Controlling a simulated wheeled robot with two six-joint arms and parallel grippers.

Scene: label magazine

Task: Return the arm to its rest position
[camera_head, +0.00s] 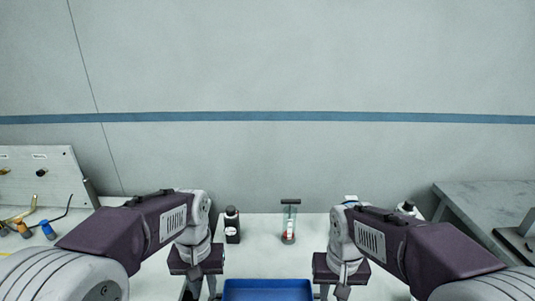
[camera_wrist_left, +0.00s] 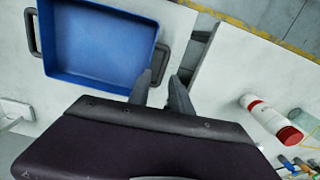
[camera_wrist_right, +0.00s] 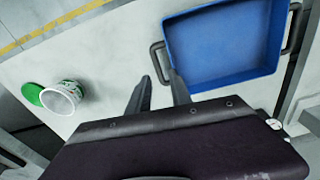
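My left gripper (camera_head: 203,289) hangs over the table at the left of a blue tray. My right gripper (camera_head: 342,291) hangs at the right of the tray. In the right wrist view its fingers (camera_wrist_right: 160,78) are also apart and empty, near the tray's other handle. Both arms are bent in a near mirror pose, grippers pointing down.
The empty blue tray (camera_head: 268,284) lies between the grippers.

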